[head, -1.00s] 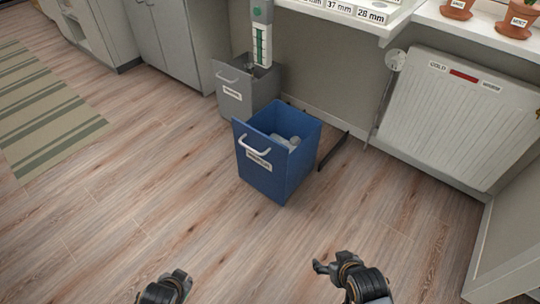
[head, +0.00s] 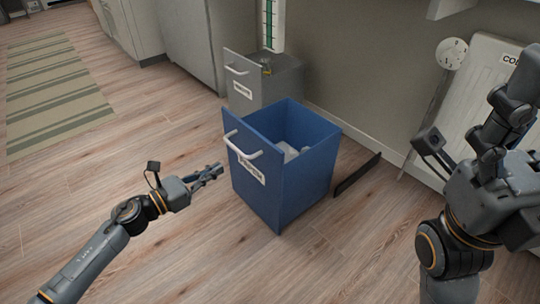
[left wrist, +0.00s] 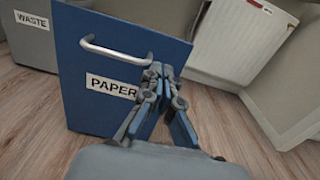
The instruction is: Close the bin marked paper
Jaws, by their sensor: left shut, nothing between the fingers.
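The blue bin (head: 305,185) stands pulled out on the floor, open at the top, with pale crumpled items inside. My left gripper (head: 219,170) is shut and empty, just left of the front panel in the head view. In the left wrist view its fingertips (left wrist: 157,68) overlap the panel by the handle's right end; I cannot tell if they touch. My right gripper (head: 511,98) is raised at the right, its fingers unclear.
A grey bin (head: 262,88), labelled WASTE in the left wrist view, stands behind the blue one. A dark rail (head: 357,175) lies right of the blue bin. A radiator (head: 485,75) is on the right wall. The floor at front left is clear.

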